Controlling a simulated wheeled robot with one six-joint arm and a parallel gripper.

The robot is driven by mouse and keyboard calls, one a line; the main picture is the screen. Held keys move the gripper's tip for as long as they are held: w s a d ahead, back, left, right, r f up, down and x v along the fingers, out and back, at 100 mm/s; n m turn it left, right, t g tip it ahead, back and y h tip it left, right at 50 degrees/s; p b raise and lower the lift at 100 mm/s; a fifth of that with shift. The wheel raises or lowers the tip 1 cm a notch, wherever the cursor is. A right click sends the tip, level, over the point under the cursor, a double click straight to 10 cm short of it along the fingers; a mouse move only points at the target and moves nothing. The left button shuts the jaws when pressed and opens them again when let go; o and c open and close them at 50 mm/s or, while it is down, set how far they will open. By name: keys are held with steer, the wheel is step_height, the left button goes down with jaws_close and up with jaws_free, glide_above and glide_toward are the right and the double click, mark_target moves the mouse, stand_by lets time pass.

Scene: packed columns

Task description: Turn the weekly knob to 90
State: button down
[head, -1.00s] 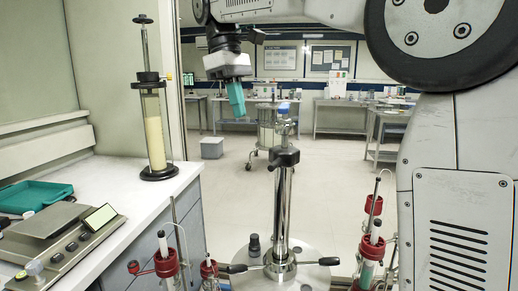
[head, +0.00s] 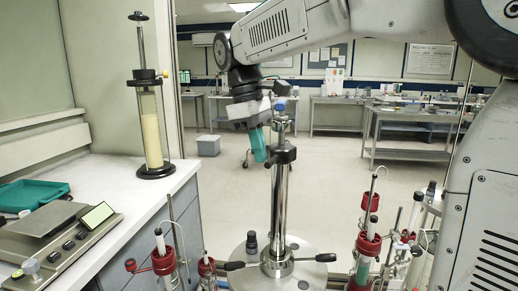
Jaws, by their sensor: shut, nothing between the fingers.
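A grey bench device (head: 45,218) with a flat plate and a tilted screen (head: 98,216) sits on the white counter at the left in the head view. Several small dark knobs (head: 68,245) line its sloped front, and a lighter knob (head: 31,266) stands at its near left. Labels and pointer angles are too small to read, so I cannot tell which knob is the weekly one. My gripper (head: 258,157) has teal fingers, is shut and empty, and hangs pointing down near the picture's middle, well right of the device and apart from it.
A chrome post (head: 281,205) with a round base and side handles stands in front. A glass column (head: 150,125) with pale packing stands on the counter (head: 150,198). A teal tray (head: 30,193) lies behind the device. Red-clamped columns (head: 163,262) stand at the front.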

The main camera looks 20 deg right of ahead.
steer(key=shift+s+d+n, duration=0.25)
steer(key=shift+s+n, duration=0.1)
steer(key=shift+s, duration=0.15)
steer(key=shift+s+d+n, duration=0.2)
steer(key=shift+s+n, duration=0.15)
steer(key=shift+s, duration=0.1)
steer(key=shift+w, duration=0.1)
